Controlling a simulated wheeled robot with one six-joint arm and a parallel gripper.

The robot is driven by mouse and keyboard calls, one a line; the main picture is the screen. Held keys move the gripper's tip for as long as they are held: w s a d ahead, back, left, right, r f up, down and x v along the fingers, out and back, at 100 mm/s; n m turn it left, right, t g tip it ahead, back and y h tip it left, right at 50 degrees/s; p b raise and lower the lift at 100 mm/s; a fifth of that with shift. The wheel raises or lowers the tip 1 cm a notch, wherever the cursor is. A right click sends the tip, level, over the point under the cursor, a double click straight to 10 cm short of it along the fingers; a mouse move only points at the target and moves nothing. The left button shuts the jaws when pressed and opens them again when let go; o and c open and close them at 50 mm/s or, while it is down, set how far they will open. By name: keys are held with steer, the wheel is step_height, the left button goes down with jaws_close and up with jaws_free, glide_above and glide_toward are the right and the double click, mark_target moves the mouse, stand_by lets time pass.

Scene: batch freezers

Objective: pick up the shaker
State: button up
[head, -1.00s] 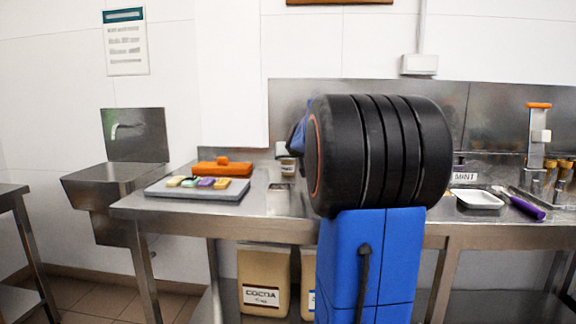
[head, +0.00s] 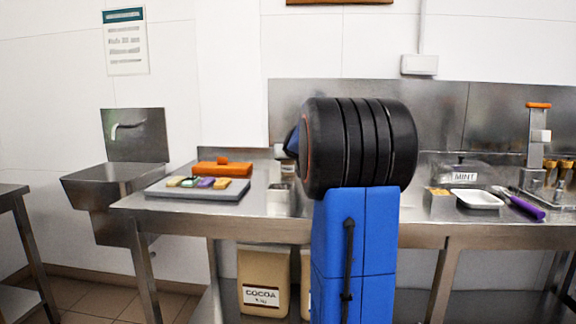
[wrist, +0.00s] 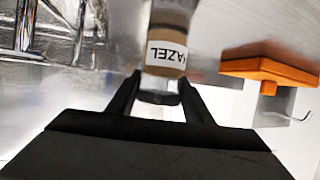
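The shaker (wrist: 166,55) is a clear container with brown contents and a white label whose visible letters read "AZEL" upside down. It fills the top middle of the wrist view, and its far end is cut off by the picture edge. My gripper (wrist: 160,80) has its two dark fingers apart, one on each side of the shaker's near pale end. Whether the fingers touch it is not clear. In the head view my black wrist and blue arm hide the gripper and most of the spot around the shaker.
The steel counter (head: 145,204) holds a grey tray (head: 205,195) with coloured blocks, and an orange item (head: 222,169) behind it. A sink stands left.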

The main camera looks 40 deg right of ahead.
steer(key=shift+c, duration=0.7)
step_height(320, 180, up, 10)
